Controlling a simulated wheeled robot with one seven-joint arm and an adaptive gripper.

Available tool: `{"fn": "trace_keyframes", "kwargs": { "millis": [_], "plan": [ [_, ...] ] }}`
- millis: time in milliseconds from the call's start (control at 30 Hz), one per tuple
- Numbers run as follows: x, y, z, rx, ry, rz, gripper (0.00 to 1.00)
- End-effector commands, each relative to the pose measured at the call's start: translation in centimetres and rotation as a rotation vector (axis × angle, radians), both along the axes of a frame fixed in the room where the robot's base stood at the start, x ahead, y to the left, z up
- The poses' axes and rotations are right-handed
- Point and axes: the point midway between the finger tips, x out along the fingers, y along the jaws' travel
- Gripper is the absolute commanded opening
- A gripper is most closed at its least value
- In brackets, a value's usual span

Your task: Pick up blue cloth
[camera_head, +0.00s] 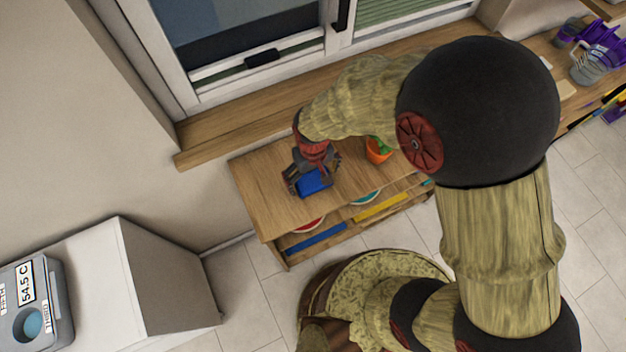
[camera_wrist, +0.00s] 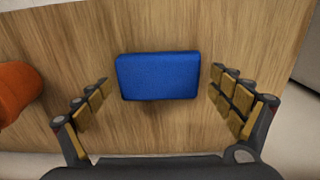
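The blue cloth (camera_wrist: 158,76) is a small folded rectangle lying flat on the wooden top of a low shelf unit. In the head view the cloth (camera_head: 312,182) shows partly beneath my gripper (camera_head: 308,188). In the wrist view my gripper (camera_wrist: 158,98) is open, with one finger on each side of the cloth. Gaps of bare wood show between the fingers and the cloth. The gripper holds nothing. How high the fingertips are above the wood is hard to tell.
An orange pot (camera_head: 378,152) with a green plant stands on the shelf top (camera_head: 262,198), right of my gripper. A window sill (camera_head: 225,138) runs behind. Lower shelves hold coloured items. A white cabinet (camera_head: 165,275) with a grey device (camera_head: 35,300) stands at the left.

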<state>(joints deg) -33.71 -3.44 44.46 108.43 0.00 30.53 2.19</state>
Motion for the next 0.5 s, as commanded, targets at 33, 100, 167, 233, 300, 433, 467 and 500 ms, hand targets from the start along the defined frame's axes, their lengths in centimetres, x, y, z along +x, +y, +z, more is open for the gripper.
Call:
{"fn": "trace_keyframes", "kwargs": {
  "millis": [33, 100, 167, 233, 300, 433, 467, 500],
  "plan": [
    [-0.01, -0.01, 0.00, 0.000, 0.000, 0.000, 0.88],
    [-0.01, -0.01, 0.01, 0.000, 0.000, 0.000, 0.83],
    [-0.01, -0.01, 0.01, 0.000, 0.000, 0.000, 0.80],
    [-0.01, -0.01, 0.01, 0.000, 0.000, 0.000, 0.76],
    [-0.01, -0.01, 0.01, 0.000, 0.000, 0.000, 0.72],
    [-0.01, -0.01, 0.01, 0.000, 0.000, 0.000, 0.65],
    [-0.01, -0.01, 0.00, 0.000, 0.000, 0.000, 0.63],
    [-0.02, -0.01, 0.00, 0.000, 0.000, 0.000, 0.61]
  ]
}}
